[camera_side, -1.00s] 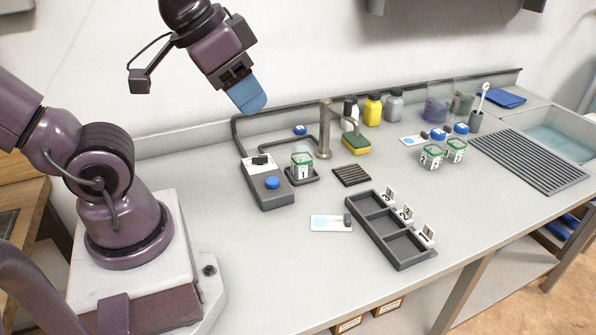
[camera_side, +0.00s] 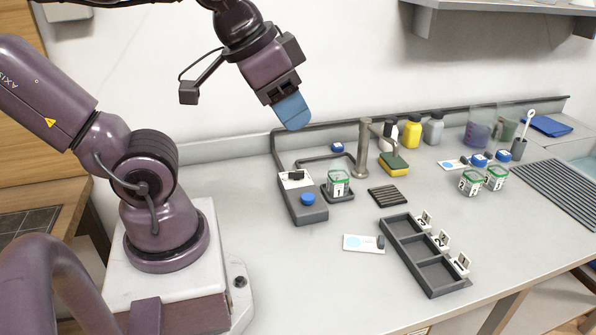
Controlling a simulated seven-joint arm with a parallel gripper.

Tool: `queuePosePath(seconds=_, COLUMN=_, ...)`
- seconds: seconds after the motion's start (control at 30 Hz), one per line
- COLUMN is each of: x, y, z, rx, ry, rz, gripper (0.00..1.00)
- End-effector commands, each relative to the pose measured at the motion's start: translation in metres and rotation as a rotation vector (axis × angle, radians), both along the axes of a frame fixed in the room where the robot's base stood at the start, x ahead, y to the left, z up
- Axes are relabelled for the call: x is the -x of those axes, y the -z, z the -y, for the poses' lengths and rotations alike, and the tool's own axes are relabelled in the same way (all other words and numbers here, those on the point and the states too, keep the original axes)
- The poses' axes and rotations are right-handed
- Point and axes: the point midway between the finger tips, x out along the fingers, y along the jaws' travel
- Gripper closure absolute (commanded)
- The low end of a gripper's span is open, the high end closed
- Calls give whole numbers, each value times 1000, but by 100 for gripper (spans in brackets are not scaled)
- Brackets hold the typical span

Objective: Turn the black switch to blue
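The black switch (camera_side: 296,176) sits on a white plate at the back end of a grey control box (camera_side: 310,216) on the bench. A round blue knob (camera_side: 308,199) is on the same box, in front of the plate. Any colour marks around the switch are too small to read. My gripper (camera_side: 294,123), with blue fingers, hangs in the air above and behind the box, well apart from the switch. The fingers overlap from this side, so I cannot tell whether they are open or shut.
A green-lidded jar marked 1 (camera_side: 338,182) stands right beside the box, near a metal tap (camera_side: 363,150). A dark compartment tray (camera_side: 405,257) and a white card (camera_side: 362,243) lie in front. Bottles (camera_side: 412,132) stand at the back. Bench left of the box is clear.

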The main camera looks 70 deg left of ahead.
Motion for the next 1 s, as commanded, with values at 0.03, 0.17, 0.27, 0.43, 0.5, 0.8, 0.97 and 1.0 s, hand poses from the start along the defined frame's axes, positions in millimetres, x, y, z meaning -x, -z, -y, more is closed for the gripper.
queuePosePath(seconds=0.03, x=0, y=0, z=-2, rx=-1, ry=-12, rz=-1, gripper=62)
queuePosePath(seconds=0.17, x=-4, y=16, z=-21, rx=10, ry=-104, rz=-84, gripper=62)
queuePosePath(seconds=0.27, x=-13, y=33, z=-46, rx=63, ry=-234, rz=-182, gripper=62)
queuePosePath(seconds=0.43, x=-31, y=65, z=-98, rx=277, ry=-614, rz=-309, gripper=62)
queuePosePath(seconds=0.5, x=-36, y=80, z=-122, rx=380, ry=-809, rz=-342, gripper=62)
queuePosePath(seconds=0.8, x=-32, y=158, z=-236, rx=819, ry=-1781, rz=-371, gripper=62)
queuePosePath(seconds=0.97, x=-24, y=192, z=-287, rx=1021, ry=-2267, rz=-293, gripper=62)
queuePosePath(seconds=1.0, x=-27, y=194, z=-295, rx=1068, ry=-2354, rz=-263, gripper=62)
